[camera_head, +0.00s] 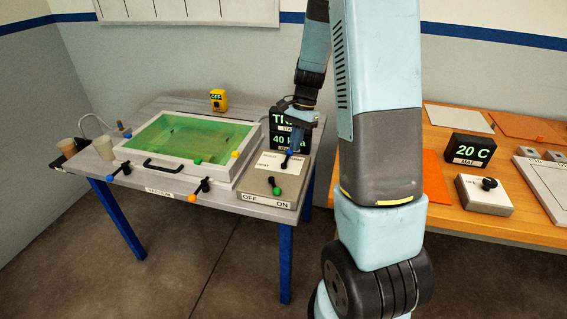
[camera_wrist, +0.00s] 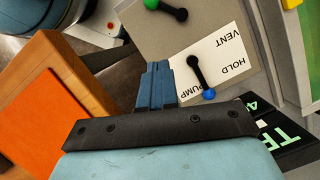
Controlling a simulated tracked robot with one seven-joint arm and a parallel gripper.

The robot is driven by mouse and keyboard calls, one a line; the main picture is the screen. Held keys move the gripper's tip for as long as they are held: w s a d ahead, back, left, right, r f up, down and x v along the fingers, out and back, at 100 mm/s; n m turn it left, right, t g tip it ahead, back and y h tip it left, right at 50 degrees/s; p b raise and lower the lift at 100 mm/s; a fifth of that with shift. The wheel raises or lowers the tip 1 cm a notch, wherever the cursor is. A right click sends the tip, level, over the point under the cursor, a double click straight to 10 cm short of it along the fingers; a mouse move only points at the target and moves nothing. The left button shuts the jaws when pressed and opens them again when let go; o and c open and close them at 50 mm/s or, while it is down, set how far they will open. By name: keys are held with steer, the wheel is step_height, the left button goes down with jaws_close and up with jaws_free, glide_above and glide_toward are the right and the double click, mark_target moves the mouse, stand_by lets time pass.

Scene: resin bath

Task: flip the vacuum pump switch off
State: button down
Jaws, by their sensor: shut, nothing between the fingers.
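The grey control box (camera_head: 252,190) stands at the front right of the table, with OFF and ON printed on its front edge. Its green-tipped switch (camera_head: 275,188) has its knob low, toward the ON side. The green knob (camera_wrist: 151,4) is cut off at the top edge of the wrist view. Behind it on the box is a blue-tipped lever (camera_head: 288,158), beside a white VENT, HOLD, PUMP label; the lever (camera_wrist: 200,78) points toward PUMP in the wrist view. My gripper (camera_wrist: 155,68) is shut and empty, close to this lever. In the head view my gripper (camera_head: 305,134) is over the box's back part.
A black display (camera_head: 281,127) reading 40 kPa stands behind the box. A framed green resin bath (camera_head: 190,137) lies to the left, with orange-tipped (camera_head: 193,198) and other clamps along its front. A wooden table (camera_head: 440,215) with a heater control (camera_head: 484,194) is at right.

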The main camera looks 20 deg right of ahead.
mark_target(274, 187)
steer(key=x, duration=0.9)
steer(key=shift+s+a+f, duration=0.1)
steer(key=shift+s+f, duration=0.05)
steer(key=shift+f, duration=0.25)
steer(key=shift+s+a, duration=0.35)
steer(key=shift+a, duration=0.2)
steer(key=shift+s+a, duration=0.3)
steer(key=shift+a, duration=0.2)
steer(key=shift+s+a+f, duration=0.2)
steer(key=shift+s+a, duration=0.15)
steer(key=shift+a, duration=0.25)
